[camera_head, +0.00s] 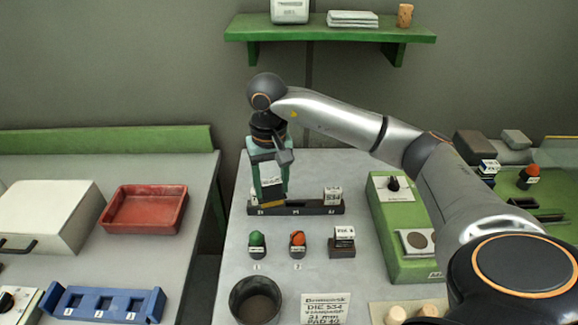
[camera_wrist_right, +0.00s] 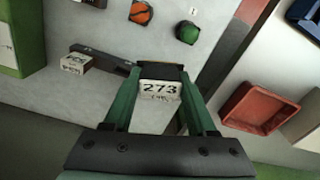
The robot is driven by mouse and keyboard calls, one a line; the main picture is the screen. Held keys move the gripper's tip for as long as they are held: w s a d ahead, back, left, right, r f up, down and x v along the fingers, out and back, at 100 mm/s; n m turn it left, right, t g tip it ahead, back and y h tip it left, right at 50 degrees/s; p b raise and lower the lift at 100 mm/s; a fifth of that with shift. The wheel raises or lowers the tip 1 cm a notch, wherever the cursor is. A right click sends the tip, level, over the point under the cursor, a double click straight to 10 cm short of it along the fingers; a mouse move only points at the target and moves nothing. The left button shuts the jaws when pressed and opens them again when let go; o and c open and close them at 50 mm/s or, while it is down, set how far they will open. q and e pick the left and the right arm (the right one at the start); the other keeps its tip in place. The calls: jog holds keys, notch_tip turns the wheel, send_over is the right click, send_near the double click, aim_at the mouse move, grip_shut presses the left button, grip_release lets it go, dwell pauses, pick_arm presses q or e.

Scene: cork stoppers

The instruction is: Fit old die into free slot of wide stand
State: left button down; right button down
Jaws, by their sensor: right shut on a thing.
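My right gripper (camera_head: 269,194) points down at the left end of a long dark stand (camera_head: 310,210). In the right wrist view its green fingers (camera_wrist_right: 160,88) are shut on a die with a white face marked 273 (camera_wrist_right: 160,89). The die is at the stand's left end; I cannot tell whether it is seated in a slot. A second die with a white label (camera_head: 333,194) sits at the stand's right end, and it also shows in the wrist view (camera_wrist_right: 77,62). The stand's middle stretch looks bare. My left gripper is not in view.
In front of the stand are a green-topped piece (camera_head: 256,240), an orange-topped piece (camera_head: 297,239), a labelled block (camera_head: 343,236), a dark cup (camera_head: 256,300) and a printed card (camera_head: 326,308). A green device (camera_head: 400,225) stands right. A red tray (camera_head: 145,209) is on the left table.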

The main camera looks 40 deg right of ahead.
jog(key=w+d+f+m+b, duration=0.1)
jog(key=w+d+m, duration=0.15)
jog(key=d, duration=0.75)
jog(key=shift+m, duration=0.35)
jog(key=shift+a+f+b, duration=0.15)
jog(key=shift+f+b, duration=1.25)
jog(key=shift+f, duration=0.25)
jog(key=shift+a+f+b, duration=0.15)
jog(key=shift+f+b, duration=1.25)
jog(key=shift+f, duration=0.25)
jog(key=shift+f, duration=0.55)
jog(key=shift+f+b, duration=0.7)
jog(key=shift+f, duration=0.35)
jog(key=shift+c, duration=0.6)
grip_release()
notch_tip(320, 180, up, 13)
jog(key=shift+f+p, duration=0.2)
jog(key=shift+p, duration=0.25)
